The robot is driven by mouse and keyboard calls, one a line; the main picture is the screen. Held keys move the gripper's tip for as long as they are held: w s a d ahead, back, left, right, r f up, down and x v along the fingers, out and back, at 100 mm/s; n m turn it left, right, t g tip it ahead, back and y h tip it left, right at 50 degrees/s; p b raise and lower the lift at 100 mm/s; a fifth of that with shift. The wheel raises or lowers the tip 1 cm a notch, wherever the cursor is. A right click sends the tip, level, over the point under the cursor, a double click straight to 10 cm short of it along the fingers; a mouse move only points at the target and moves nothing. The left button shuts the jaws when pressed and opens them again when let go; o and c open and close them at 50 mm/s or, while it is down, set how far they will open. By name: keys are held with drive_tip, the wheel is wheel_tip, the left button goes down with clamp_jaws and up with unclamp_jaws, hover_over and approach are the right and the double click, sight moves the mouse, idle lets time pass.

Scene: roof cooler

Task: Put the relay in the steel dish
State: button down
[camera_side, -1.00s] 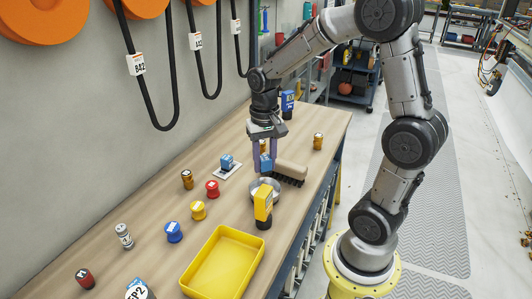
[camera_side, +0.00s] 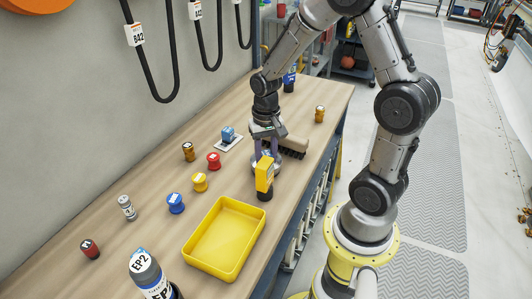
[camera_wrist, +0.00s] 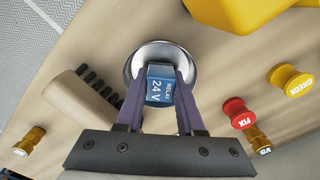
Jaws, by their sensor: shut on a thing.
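The relay (camera_wrist: 160,90) is a small blue block marked "RELAY 24V". My gripper (camera_wrist: 163,79) is shut on it, one finger on each side. In the wrist view the relay is over the round steel dish (camera_wrist: 136,60), inside its rim as seen from above. I cannot tell whether it touches the dish floor. In the side view my gripper (camera_side: 264,150) is low over the bench, and the yellow tool in front hides most of the dish and the relay.
A brush (camera_side: 290,146) lies right beside the dish, and a yellow-and-black tool (camera_side: 264,173) stands close in front. Red (camera_side: 214,161), yellow (camera_side: 200,182) and blue (camera_side: 175,203) spools are to the left. A yellow tray (camera_side: 225,238) is nearer. Another blue block (camera_side: 228,134) sits on a white card.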

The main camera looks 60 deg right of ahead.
sight(266, 153)
drive_tip(key=shift+c, duration=2.2)
unclamp_jaws()
drive_tip(key=shift+r, duration=0.1)
wheel_tip(266, 153, up, 7)
drive_tip(key=shift+f, duration=0.1)
